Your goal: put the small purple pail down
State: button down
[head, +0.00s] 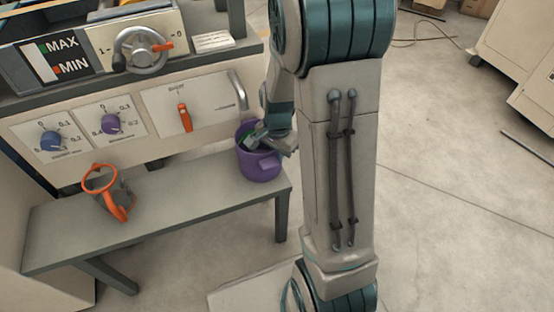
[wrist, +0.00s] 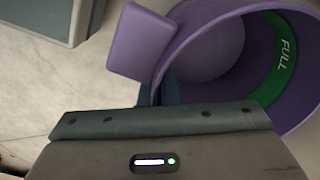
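The small purple pail (head: 259,165) is upright at the right end of the grey bench (head: 160,200). I cannot tell whether its base touches the bench or is slightly above it. My gripper (head: 268,143) is at the pail's rim, on its right side. In the wrist view the pail (wrist: 205,45) opens toward the camera, with a green FULL band inside and a block-like purple handle (wrist: 141,42). A dark finger sits between handle and wall, and my gripper (wrist: 164,92) appears shut on the pail there. The fingertips are mostly hidden.
An orange-handled grey vessel (head: 110,190) stands on the bench's left part, with bare bench between it and the pail. Behind is a panel (head: 135,113) with knobs, an orange lever and a grey spout (head: 238,90) just above the pail.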

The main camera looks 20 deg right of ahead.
jog(key=shift+r, duration=0.1)
jog(key=shift+f, duration=0.25)
jog(key=c, duration=1.7)
grip_release()
jog(key=shift+r, duration=0.2)
